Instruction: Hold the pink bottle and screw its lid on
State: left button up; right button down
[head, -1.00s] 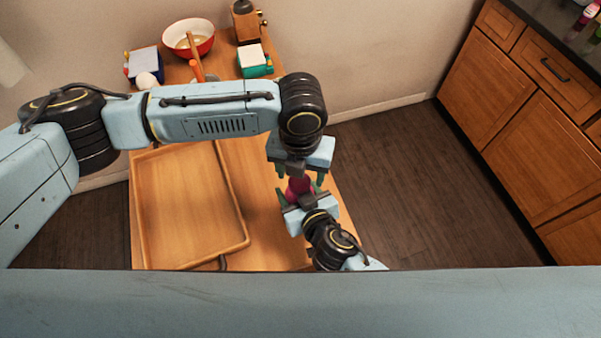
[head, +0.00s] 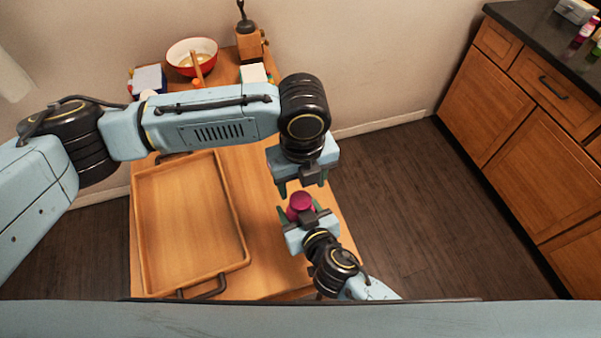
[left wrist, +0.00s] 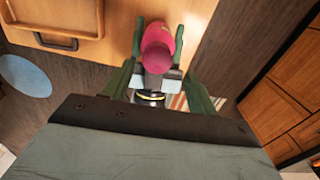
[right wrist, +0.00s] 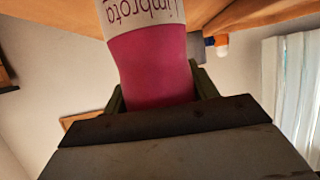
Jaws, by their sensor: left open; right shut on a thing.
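The pink bottle (head: 300,204) is held between the fingers of my right gripper (head: 301,213), which is shut on it. A round pink top faces up and looks like its lid; I cannot tell how tightly it sits. The bottle also shows in the left wrist view (left wrist: 157,48), and its pink body with a white lettered label fills the middle of the right wrist view (right wrist: 150,65). My left gripper (head: 302,184) points down above the bottle, open and empty. Its green fingers are spread wide and apart from the bottle in the left wrist view.
A wooden tray (head: 240,205) lies on the wooden table (head: 262,190) left of the grippers. A red bowl (head: 192,57), a wooden grinder (head: 250,44) and small boxes stand at the back. Cabinets (head: 540,120) with a dark counter are at the right, beyond open floor.

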pick_arm(q)
jog(key=n, duration=0.5)
jog(key=shift+r+n, duration=0.2)
jog(key=shift+n, duration=0.2)
jog(key=n, duration=0.5)
jog(key=shift+s+r+n, duration=0.1)
jog(key=shift+r+n, duration=0.1)
jog(key=shift+n, duration=0.1)
jog(key=n, duration=0.5)
jog(key=shift+r+n, duration=0.2)
jog(key=shift+n, duration=0.1)
jog(key=n, duration=0.3)
jog(key=shift+r+n, duration=0.15)
jog(key=shift+n, duration=0.15)
jog(key=n, duration=0.3)
jog(key=shift+s+r+n, duration=0.1)
jog(key=shift+n, duration=0.3)
jog(key=n, duration=0.5)
jog(key=shift+r+n, duration=0.2)
jog(key=shift+n, duration=0.1)
jog(key=n, duration=0.5)
jog(key=shift+a+r, duration=0.1)
jog(key=shift+r, duration=0.1)
jog(key=n, duration=0.5)
jog(key=shift+r, duration=0.15)
